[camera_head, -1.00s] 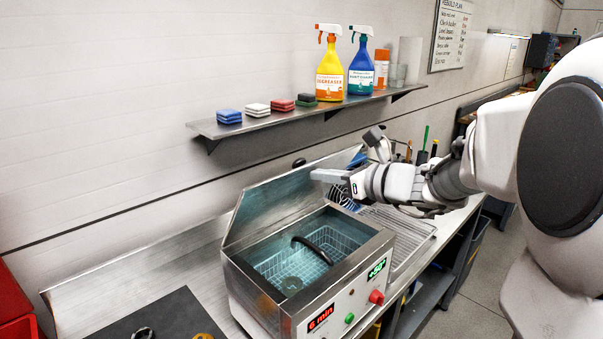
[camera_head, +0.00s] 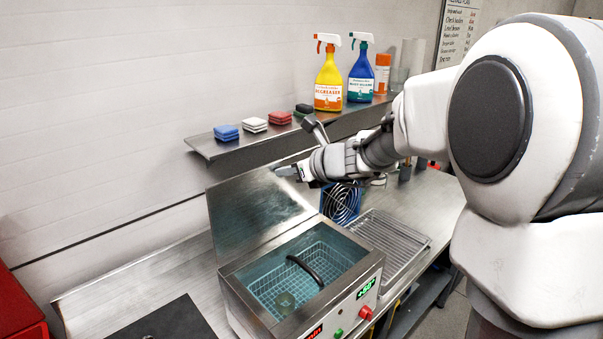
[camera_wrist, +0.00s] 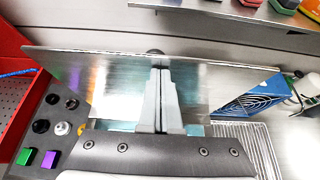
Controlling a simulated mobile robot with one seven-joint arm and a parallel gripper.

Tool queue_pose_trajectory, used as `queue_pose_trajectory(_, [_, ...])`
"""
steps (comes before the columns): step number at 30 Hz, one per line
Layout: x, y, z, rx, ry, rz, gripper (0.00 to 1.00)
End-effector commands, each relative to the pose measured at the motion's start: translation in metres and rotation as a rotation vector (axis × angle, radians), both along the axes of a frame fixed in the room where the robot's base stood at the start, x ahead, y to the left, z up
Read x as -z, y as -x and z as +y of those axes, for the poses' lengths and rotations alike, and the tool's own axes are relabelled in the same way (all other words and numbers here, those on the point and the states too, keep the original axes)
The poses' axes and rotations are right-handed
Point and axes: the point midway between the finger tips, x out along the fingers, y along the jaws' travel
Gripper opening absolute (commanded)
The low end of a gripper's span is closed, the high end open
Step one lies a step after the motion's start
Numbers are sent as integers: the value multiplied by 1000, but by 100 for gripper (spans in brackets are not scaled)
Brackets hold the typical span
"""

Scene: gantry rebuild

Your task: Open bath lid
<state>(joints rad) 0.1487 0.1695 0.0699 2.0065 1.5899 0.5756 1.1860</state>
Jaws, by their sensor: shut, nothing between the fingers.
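The bath (camera_head: 300,285) is a steel tank with a blue-lit basket and a dark curved handle inside. Its steel lid (camera_head: 250,212) stands open, raised nearly upright at the tank's back edge. In the wrist view the lid (camera_wrist: 110,85) spans the picture beyond the fingers. My gripper (camera_head: 278,171) is at the lid's upper right part, on the side facing the tank. Its fingers (camera_wrist: 160,75) are together with nothing between them. I cannot tell whether the fingertips touch the lid.
A shelf (camera_head: 205,147) with spray bottles (camera_head: 329,80) and coloured pads (camera_head: 226,132) runs along the wall just above the lid. A blue fan (camera_head: 341,203) and a wire rack (camera_head: 392,245) are right of the bath. A red bin (camera_head: 20,310) is far left.

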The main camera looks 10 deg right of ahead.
Motion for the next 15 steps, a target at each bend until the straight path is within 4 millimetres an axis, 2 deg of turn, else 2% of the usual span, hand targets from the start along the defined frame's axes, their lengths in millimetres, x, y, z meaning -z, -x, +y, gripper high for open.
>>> queue_pose_trajectory(6, [-5, -17, 15, -2, -1, 0, 0])
queue_pose_trajectory(15, [-5, -27, 21, -1, -1, -1, 0])
